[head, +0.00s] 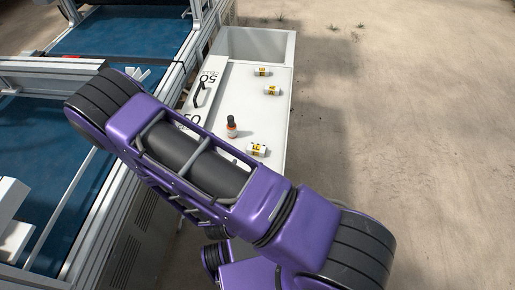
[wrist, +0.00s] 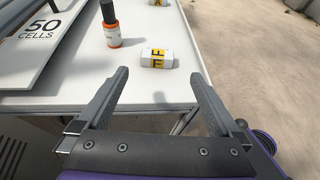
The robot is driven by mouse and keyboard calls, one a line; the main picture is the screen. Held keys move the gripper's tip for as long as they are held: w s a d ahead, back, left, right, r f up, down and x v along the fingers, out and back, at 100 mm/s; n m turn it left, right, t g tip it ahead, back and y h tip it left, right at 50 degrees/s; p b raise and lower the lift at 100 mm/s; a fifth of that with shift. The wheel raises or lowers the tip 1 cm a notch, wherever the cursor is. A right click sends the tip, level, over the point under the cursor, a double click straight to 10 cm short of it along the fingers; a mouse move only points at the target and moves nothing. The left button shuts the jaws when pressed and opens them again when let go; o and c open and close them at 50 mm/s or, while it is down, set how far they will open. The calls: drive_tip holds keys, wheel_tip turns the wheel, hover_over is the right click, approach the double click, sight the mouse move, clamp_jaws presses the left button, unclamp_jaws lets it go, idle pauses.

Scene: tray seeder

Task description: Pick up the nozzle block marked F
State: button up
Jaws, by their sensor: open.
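The nozzle block marked F (wrist: 157,58) is a small white block with a yellow band and a black letter, lying on the white table (wrist: 170,90) near its front edge. In the head view what looks like the same block (head: 257,149) lies at the near end of the table, just beyond my arm. My gripper (wrist: 158,76) is open and empty; its two fingers point toward the block, which shows ahead between the fingertips, apart from both. My arm hides the gripper in the head view.
A dark bottle with an orange label (wrist: 113,30) stands left of the block. Two similar blocks (head: 262,72) (head: 272,90) lie farther back, before an open bin (head: 250,45). A panel marked 50 CELLS (wrist: 40,45) lies left. Sandy ground is open at right.

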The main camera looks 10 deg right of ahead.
approach(257, 146)
drive_tip(key=x, duration=0.5)
drive_tip(key=shift+s+d+r, duration=0.1)
drive_tip(key=shift+d, duration=0.05)
drive_tip(key=shift+a+x, duration=0.2)
drive_tip(key=shift+x, duration=2.6)
drive_tip(key=shift+a, duration=0.1)
drive_tip(key=shift+c, duration=0.2)
drive_tip(key=c, duration=1.3)
